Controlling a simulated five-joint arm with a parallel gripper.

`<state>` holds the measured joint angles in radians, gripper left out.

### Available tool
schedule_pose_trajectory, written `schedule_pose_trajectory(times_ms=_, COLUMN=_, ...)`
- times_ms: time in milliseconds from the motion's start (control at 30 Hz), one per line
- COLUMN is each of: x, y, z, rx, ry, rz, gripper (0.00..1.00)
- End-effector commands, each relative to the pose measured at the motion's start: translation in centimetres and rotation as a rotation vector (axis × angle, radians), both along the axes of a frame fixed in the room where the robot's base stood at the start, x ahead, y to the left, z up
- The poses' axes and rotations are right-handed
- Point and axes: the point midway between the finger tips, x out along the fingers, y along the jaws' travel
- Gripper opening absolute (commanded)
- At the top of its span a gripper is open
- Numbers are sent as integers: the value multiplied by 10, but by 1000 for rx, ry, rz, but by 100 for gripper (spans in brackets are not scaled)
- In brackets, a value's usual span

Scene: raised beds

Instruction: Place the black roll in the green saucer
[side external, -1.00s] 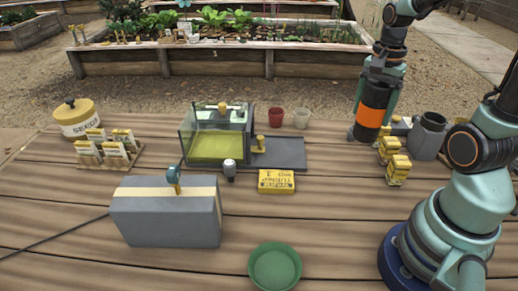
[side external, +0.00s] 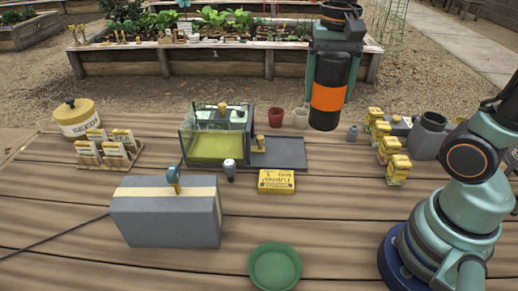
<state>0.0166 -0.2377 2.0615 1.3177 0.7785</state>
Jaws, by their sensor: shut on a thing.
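The black roll (side external: 327,72) is a dark upright cylinder with a wide orange band. My gripper (side external: 330,90) is shut on the roll, with a finger along each side, and holds it above the far part of the table. The green saucer (side external: 275,267) lies at the front middle of the table, empty, well nearer the camera than the roll.
A grey box (side external: 168,215) with a cream stripe stands left of the saucer. Several yellow packets (side external: 397,168) stand right. Bare planks surround the saucer.

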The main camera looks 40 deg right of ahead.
Motion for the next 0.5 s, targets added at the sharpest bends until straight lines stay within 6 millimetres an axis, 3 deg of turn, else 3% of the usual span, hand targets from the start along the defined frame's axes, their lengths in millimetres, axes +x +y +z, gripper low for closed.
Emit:
schedule_pose_trajectory(times_ms=33, x=0, y=20, z=1, rx=0, ry=-1, rz=85, gripper=10)
schedule_pose_trajectory(times_ms=267, x=-15, y=99, z=2, rx=0, ry=-1, rz=441, gripper=10)
schedule_pose_trajectory(times_ms=500, x=-51, y=172, z=4, rx=0, ry=-1, rz=802, gripper=10)
